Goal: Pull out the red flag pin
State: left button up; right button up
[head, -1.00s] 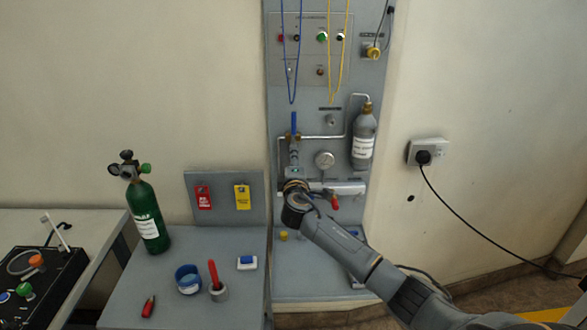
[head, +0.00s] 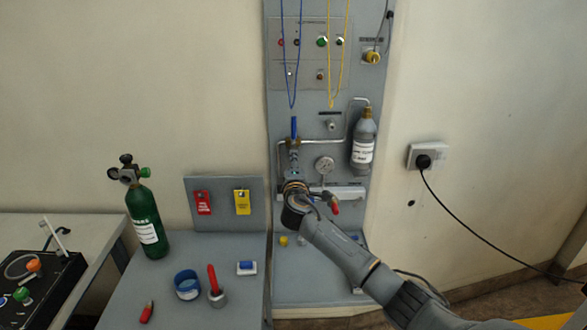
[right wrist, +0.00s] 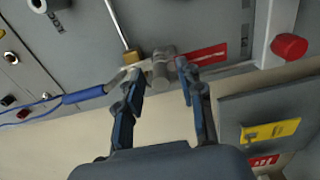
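The red flag (right wrist: 206,54) of the pin shows in the right wrist view, just right of my right gripper's fingertips. It points away from a short grey cylinder (right wrist: 163,68), which sits between the fingers. My right gripper (right wrist: 158,80) is open around this cylinder, with a gap visible on the left side. I cannot tell whether the right finger touches the flag's base. In the head view my right wrist is in front of the panel's valve pipework and hides the flag. My left gripper is in neither view.
A blue lever (head: 294,128) stands above the wrist; it also shows in the right wrist view (right wrist: 82,95). A red knob (head: 335,208) and gauge (head: 324,165) are close on the right. A grey bottle (head: 363,140) hangs beyond. A green cylinder (head: 147,222) stands left.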

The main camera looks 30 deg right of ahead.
jog(key=shift+c, duration=0.4)
grip_shut()
jog(key=shift+s+a, duration=0.1)
jog(key=shift+a, duration=0.05)
jog(key=p+v, duration=0.3)
jog(key=v, duration=0.4)
jog(key=shift+s, duration=0.35)
dwell(0.7)
jog(key=shift+a, duration=0.15)
